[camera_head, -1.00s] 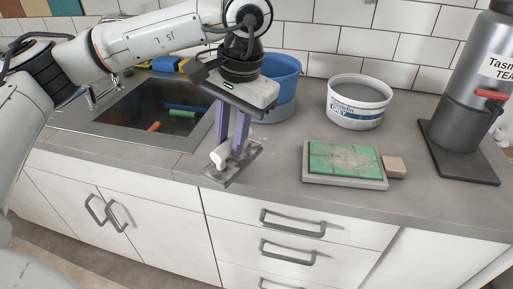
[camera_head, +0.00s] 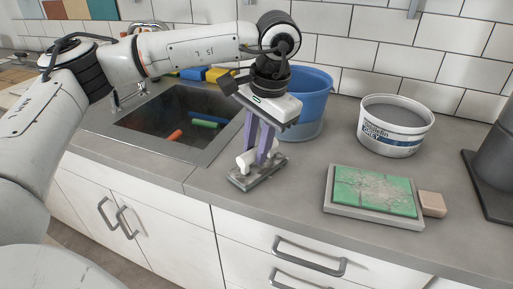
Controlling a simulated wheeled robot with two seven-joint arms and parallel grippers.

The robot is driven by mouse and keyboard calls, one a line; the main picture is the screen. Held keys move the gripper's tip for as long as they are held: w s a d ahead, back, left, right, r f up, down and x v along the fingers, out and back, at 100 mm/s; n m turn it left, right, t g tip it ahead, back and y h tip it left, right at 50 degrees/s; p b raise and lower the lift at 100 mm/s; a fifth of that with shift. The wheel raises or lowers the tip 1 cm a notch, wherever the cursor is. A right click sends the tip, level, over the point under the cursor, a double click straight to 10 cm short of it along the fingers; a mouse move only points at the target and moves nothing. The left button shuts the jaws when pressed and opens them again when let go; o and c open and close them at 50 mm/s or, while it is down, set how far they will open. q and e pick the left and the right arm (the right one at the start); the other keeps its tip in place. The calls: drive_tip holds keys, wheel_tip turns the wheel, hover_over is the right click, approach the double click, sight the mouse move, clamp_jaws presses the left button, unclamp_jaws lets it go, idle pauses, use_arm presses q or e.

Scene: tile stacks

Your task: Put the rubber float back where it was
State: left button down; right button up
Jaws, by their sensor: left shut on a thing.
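The rubber float (camera_head: 254,177) is a flat grey plate with a white cylindrical handle. It is at the counter's front part, right of the sink. My left gripper (camera_head: 257,157) points down with its purple fingers shut on the float's handle. The float is at or just above the counter top; I cannot tell whether it touches. My right gripper is not in view.
A blue bucket (camera_head: 312,103) stands behind my left gripper. The sink (camera_head: 180,122) holds several coloured objects. Counter between float and tray is clear.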

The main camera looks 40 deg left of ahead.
sight(265, 173)
use_arm(q)
drive_tip(key=shift+f, duration=0.15)
drive_tip(key=shift+f, duration=0.2)
drive_tip(key=c, duration=1.5)
unclamp_jaws()
drive_tip(key=shift+c, duration=0.2)
drive_tip(key=shift+r, duration=0.1)
wheel_tip(265, 173, up, 12)
drive_tip(key=d, duration=0.2)
drive_tip(key=shift+s+d+p, duration=0.15)
drive_tip(key=shift+d+p, duration=0.05)
drive_tip(key=shift+p, duration=0.25)
drive_tip(key=shift+d, duration=0.1)
